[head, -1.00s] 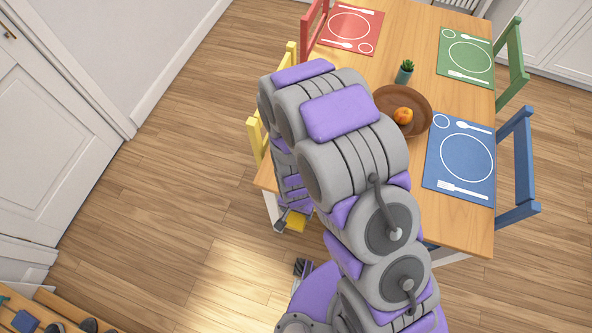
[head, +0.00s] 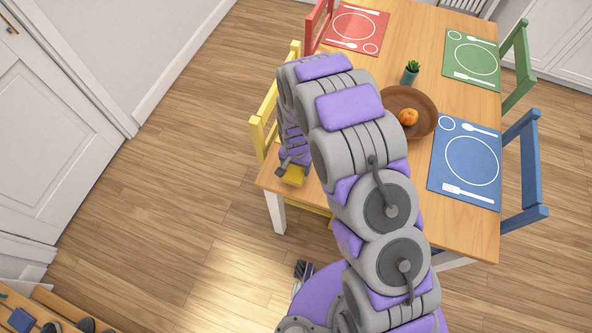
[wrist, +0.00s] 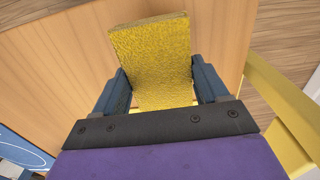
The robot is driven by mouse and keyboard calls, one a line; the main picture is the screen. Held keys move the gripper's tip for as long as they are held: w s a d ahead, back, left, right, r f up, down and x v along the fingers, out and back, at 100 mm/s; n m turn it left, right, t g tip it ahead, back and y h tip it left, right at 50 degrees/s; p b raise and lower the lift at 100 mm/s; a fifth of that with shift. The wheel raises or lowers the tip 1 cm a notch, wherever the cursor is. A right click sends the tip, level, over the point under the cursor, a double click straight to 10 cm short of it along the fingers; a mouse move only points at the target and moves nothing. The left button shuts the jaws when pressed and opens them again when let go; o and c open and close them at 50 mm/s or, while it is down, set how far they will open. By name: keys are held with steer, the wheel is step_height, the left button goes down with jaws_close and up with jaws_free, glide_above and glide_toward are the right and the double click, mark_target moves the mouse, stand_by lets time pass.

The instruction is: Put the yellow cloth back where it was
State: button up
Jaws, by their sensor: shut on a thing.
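The yellow cloth (wrist: 152,55) is a thick, textured piece that fills the space between the two fingers in the wrist view. My gripper (wrist: 160,88) is shut on it, one dark finger on each side. In the head view the cloth (head: 292,178) shows as a small yellow patch at my gripper (head: 285,172), by the near left corner of the wooden table (head: 462,228). In the wrist view the tabletop lies behind the cloth; I cannot tell whether the cloth touches it.
A yellow chair (head: 262,120) stands close at the table's left side. A brown bowl (head: 428,128) with an orange, a small plant (head: 410,73), and red (head: 355,30), green (head: 472,60) and blue (head: 466,165) placemats are on the table. My arm hides part of the tabletop.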

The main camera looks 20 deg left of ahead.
mark_target(296, 168)
step_height(296, 168, down, 3)
steer(key=shift+f+b, duration=0.2)
steer(key=shift+b, duration=0.15)
steer(key=shift+r, duration=0.1)
steer(key=o, duration=1)
step_height(296, 168, up, 12)
steer(key=shift+s+p, duration=0.1)
steer(key=shift+p, duration=0.85)
